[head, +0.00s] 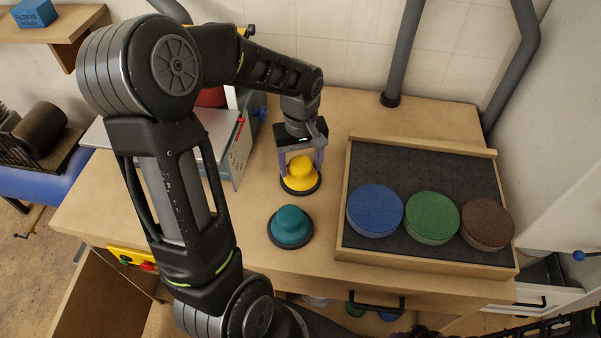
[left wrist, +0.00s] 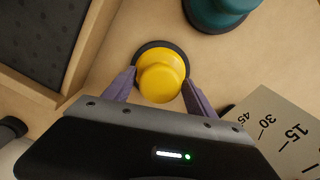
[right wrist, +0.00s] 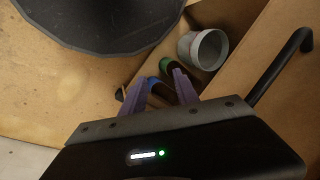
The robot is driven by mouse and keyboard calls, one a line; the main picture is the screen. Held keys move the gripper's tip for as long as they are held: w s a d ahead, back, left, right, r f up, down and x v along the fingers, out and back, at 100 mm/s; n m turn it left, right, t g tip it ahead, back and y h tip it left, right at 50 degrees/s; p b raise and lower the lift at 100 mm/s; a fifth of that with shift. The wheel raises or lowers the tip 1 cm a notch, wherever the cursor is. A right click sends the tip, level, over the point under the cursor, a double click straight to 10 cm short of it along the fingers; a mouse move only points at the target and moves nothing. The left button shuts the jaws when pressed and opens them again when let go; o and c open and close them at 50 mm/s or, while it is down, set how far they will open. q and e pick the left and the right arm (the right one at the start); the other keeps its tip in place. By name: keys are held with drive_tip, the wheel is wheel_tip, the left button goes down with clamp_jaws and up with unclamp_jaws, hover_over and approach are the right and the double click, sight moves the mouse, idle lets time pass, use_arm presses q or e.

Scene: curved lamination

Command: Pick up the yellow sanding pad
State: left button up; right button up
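The yellow sanding pad (head: 299,175), a rounded yellow knob on a dark round base, stands upright on the wooden bench. My left gripper (head: 301,165) points down over it, open, with one purple finger on each side of the knob. In the left wrist view the yellow knob (left wrist: 161,80) sits between the fingertips; whether they touch it I cannot tell. A teal sanding pad (head: 291,227) stands nearer the bench front. My right gripper (right wrist: 160,78) is open and empty, in front of the bench over an open drawer.
A wooden tray (head: 343,205) with a black perforated mat holds a blue disc (head: 375,210), a green disc (head: 432,216) and a brown disc (head: 487,223). A machine with a grey angle-marked plate (left wrist: 275,130) stands left of the pad. A grey cup (right wrist: 203,48) is in the drawer.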

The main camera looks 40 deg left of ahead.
sight(301, 163)
use_arm(q)
drive_tip(key=c, duration=1.2)
drive_tip(key=shift+c, duration=0.2)
wheel_tip(301, 163, up, 10)
drive_tip(key=shift+r, duration=0.1)
idle(0.3)
